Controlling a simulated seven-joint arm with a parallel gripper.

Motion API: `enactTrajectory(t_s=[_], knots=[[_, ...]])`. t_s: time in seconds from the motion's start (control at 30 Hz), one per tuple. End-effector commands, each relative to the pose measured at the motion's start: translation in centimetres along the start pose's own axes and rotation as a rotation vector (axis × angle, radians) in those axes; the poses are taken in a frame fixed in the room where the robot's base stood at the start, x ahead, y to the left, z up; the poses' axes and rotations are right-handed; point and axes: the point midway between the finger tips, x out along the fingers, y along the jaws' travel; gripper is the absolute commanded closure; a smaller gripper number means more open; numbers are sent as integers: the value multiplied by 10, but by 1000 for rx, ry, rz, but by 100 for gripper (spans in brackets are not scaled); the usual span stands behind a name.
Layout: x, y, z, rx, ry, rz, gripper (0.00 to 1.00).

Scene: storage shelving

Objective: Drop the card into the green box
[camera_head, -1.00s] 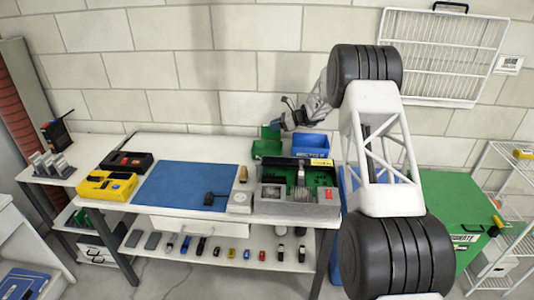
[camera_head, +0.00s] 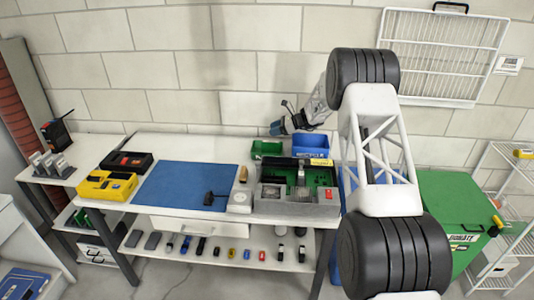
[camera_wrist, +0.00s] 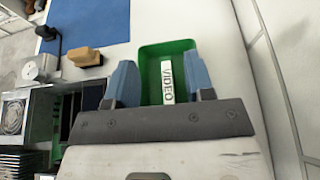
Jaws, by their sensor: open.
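The green box (camera_head: 266,149) stands at the back of the table, left of a blue box. In the wrist view the green box (camera_wrist: 150,52) lies just beyond and between the fingers. A white strip reading VIDEO (camera_wrist: 167,80) shows against it. My gripper (camera_head: 279,127) is above the green box near the wall. In the wrist view my gripper (camera_wrist: 160,78) is open, with nothing seen held between its fingers. I cannot clearly make out the card; the lower part of the box is hidden by the gripper.
The blue box (camera_head: 311,143) stands right of the green box. An open computer case (camera_head: 297,193) sits in front of them. A blue mat (camera_head: 187,185) covers mid-table, with a yellow case (camera_head: 105,185) to its left. The block wall is close behind.

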Motion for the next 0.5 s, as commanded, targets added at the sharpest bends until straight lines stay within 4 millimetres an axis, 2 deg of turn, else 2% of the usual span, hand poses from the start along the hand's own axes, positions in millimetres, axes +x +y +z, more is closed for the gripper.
enactTrajectory(t_s=[0.27,0.5], knots=[[-4,0,0,0,0,0,51],[-27,0,0,0,1,-2,51]])
